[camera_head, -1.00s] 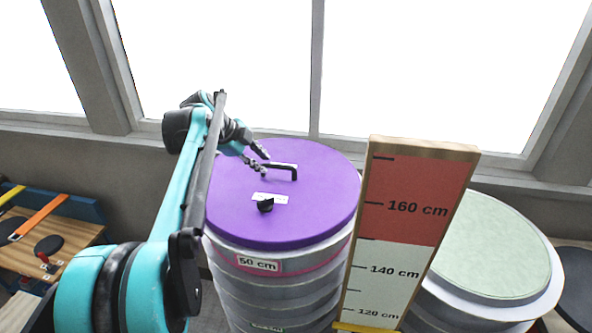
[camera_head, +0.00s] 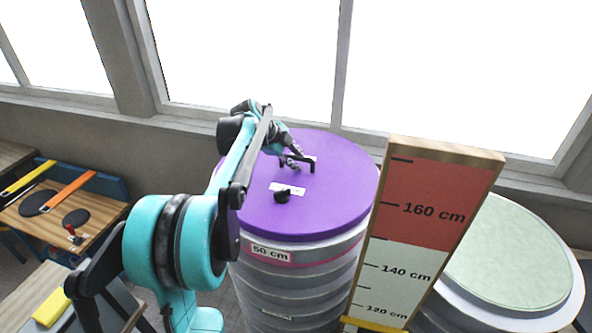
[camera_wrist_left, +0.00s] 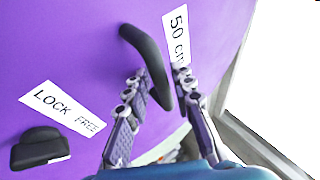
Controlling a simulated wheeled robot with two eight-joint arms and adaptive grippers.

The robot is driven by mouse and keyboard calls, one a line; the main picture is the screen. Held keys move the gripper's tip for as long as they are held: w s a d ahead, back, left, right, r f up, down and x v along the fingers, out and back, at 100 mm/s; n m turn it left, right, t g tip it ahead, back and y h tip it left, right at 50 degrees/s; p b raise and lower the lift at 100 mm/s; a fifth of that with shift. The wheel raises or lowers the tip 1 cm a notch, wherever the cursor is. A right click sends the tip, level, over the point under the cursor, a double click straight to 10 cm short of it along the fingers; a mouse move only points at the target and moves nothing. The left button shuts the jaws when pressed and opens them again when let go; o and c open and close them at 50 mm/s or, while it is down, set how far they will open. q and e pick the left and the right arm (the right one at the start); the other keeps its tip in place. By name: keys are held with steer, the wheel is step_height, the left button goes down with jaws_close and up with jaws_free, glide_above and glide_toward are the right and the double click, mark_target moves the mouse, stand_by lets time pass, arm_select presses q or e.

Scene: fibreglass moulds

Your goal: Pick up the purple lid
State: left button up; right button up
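The purple lid (camera_head: 335,195) sits on top of a grey ringed cylinder marked 50 cm. A black bar handle stands on it, with a black lock knob (camera_head: 283,196) nearer to me. My left gripper (camera_head: 298,160) is at the handle in the head view. In the left wrist view the purple lid (camera_wrist_left: 70,60) fills the left side, and the black handle (camera_wrist_left: 146,52) runs between the two fingers of my left gripper (camera_wrist_left: 159,75). The fingers are apart, one on either side of the handle. My right gripper is not in view.
A height board (camera_head: 430,215) with red and pale sections stands close to the right of the cylinder. A pale green round lid (camera_head: 510,250) is beyond it. A wooden workbench (camera_head: 100,210) with tools is at the left. Windows line the wall behind.

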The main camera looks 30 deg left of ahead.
arm_select(q)
steer(key=shift+w+d, duration=0.1)
jaws_close()
